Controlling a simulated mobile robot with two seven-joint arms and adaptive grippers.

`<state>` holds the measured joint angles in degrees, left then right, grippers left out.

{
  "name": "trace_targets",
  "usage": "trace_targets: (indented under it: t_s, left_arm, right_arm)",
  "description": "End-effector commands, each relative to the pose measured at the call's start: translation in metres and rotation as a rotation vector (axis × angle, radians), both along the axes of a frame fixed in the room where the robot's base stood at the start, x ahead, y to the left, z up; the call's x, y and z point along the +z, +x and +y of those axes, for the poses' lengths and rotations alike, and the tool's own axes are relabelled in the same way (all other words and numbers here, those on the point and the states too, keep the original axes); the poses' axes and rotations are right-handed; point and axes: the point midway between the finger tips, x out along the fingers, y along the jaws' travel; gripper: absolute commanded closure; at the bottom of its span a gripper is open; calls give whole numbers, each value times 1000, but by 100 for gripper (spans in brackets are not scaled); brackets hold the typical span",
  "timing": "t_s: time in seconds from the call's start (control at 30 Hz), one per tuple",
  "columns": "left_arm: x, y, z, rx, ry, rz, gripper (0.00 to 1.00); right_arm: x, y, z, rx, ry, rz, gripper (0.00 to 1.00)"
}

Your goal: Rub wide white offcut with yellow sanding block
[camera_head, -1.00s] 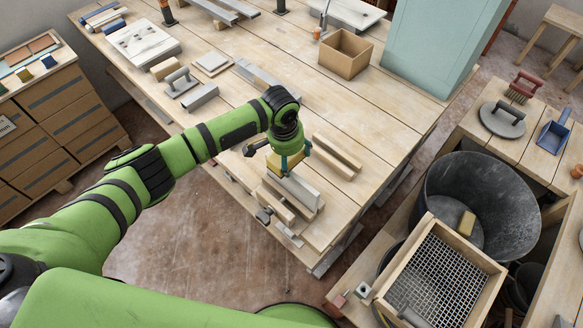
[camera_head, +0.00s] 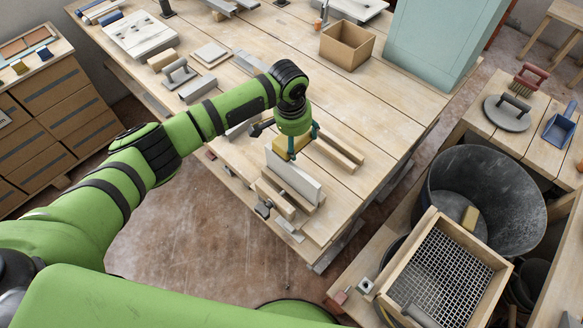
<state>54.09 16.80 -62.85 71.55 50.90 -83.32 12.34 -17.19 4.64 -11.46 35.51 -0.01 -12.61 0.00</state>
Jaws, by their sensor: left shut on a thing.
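The wide white offcut (camera_head: 296,178) stands on edge between wooden jaws (camera_head: 276,196) at the near corner of the workbench. My left gripper (camera_head: 300,143) is shut on the yellow sanding block (camera_head: 290,149), just behind the offcut's upper edge. The gripper partly hides the block. I cannot tell whether the block touches the offcut. My right gripper is not in view.
Long wooden strips (camera_head: 338,150) lie close behind the offcut on the bench. A cardboard box (camera_head: 346,46) and a teal cabinet (camera_head: 432,45) stand further back. A black bucket (camera_head: 448,190) and a framed sieve (camera_head: 440,285) are at the right.

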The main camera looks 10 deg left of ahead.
Motion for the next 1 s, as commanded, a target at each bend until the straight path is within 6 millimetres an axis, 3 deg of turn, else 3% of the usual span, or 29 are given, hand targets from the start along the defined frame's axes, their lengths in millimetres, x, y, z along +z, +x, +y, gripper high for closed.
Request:
trace_targets:
  t_s: [0.03, 0.1, 0.47, 0.83, 1.0]
  left_arm:
    - [-5, 6, -3, 0, 0, -4, 60]
    - [-3, 9, -6, -1, 0, -4, 60]
    - [2, 10, -7, 0, -1, -1, 60]
    - [38, 10, -7, 1, -1, -1, 60]
    - [42, 10, -7, 1, 1, 0, 60]
  right_arm:
    - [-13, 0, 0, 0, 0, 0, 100]
    - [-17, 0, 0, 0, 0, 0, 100]
    - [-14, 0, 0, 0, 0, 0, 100]
    - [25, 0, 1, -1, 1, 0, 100]
    - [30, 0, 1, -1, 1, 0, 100]
